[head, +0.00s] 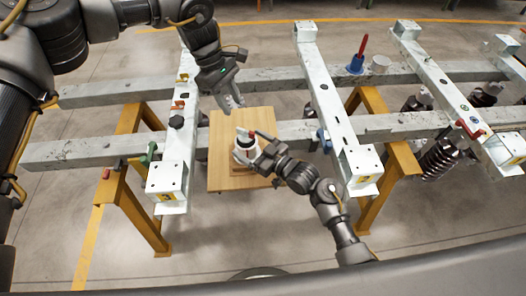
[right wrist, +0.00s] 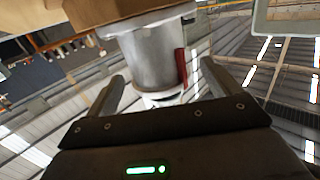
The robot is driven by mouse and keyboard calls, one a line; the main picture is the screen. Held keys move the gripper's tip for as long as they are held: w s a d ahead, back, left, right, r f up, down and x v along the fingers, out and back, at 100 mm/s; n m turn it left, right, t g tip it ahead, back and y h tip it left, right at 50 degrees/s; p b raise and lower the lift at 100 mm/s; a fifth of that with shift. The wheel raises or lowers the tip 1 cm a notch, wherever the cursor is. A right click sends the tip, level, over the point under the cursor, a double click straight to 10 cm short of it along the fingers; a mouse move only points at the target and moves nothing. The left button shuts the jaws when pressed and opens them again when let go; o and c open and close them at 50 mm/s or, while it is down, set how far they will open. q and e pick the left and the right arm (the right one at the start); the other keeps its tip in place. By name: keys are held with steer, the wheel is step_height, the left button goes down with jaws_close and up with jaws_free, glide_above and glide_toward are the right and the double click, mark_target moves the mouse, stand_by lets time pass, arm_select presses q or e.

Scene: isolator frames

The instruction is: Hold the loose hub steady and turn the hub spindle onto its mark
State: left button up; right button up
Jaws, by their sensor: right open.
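The hub (head: 243,154) is a pale grey cylinder with a dark band near its top, standing on a wooden board (head: 225,178). In the right wrist view the hub (right wrist: 150,58) appears inverted, with a red strip on its side. My right gripper (head: 253,143) is open at the hub, and its fingers (right wrist: 162,72) show on either side of it; contact cannot be told. My left gripper (head: 232,104) is above and behind the hub, apart from it, with its fingers parted and empty. The spindle and its mark cannot be made out clearly.
Long grey beams (head: 90,152) and white crossbars (head: 325,100) surround the board, on yellow trestles (head: 130,205). A blue-based red-handled tool (head: 356,60) stands at the back right. Dark coil springs (head: 440,158) are farther right. Bare board lies around the hub.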

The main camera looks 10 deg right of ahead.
mark_target(242, 139)
steer(key=shift+x, duration=2)
